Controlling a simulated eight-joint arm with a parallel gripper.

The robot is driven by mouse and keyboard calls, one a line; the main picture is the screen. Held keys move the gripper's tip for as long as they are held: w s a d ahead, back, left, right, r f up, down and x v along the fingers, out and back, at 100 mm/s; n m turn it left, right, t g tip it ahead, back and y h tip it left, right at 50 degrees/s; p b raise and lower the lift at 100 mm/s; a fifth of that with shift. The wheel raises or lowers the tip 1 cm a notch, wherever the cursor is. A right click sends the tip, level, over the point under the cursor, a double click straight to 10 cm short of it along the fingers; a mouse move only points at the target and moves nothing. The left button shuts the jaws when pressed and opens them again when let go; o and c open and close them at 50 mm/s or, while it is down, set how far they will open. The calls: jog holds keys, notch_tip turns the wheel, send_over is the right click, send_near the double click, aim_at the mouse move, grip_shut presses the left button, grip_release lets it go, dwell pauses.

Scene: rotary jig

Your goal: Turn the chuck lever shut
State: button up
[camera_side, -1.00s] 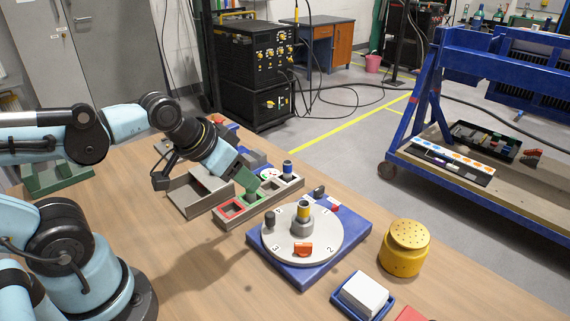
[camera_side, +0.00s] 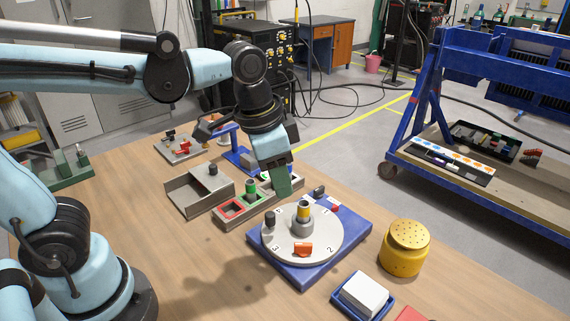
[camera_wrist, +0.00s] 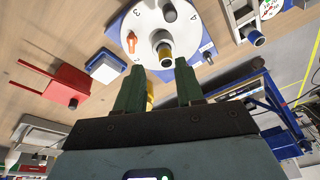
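The rotary jig is a round grey dial (camera_side: 328,236) with numbers on a blue base (camera_side: 352,247). A grey chuck (camera_side: 302,227) stands at its middle, holding an upright yellow-banded pin (camera_side: 303,208). An orange lever (camera_side: 303,249) lies on the dial's front part; it also shows in the wrist view (camera_wrist: 131,42). A dark knob (camera_side: 270,219) stands at the dial's left. My gripper (camera_side: 283,190) is above and behind the dial, apart from it. In the wrist view its green fingers (camera_wrist: 158,72) are spread, with no held part visible.
A rack (camera_side: 240,217) with coloured slots and a green peg (camera_side: 250,188) stands left of the jig. A yellow perforated canister (camera_side: 404,250) and white block (camera_side: 365,295) in a blue tray are to the right. Table in front of the jig is clear.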

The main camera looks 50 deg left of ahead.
aim_at(303, 244)
jog(key=d+m+g, duration=0.3)
jog(key=d, duration=0.3)
jog(key=shift+y, duration=0.4)
jog(key=shift+w+a+f, duration=0.1)
jog(key=shift+w+f, duration=0.1)
jog(key=shift+f, duration=2.7)
jog(key=shift+w+a+f, duration=0.1)
jog(key=shift+w+f, duration=0.05)
jog(key=shift+f, duration=2.75)
grip_shut()
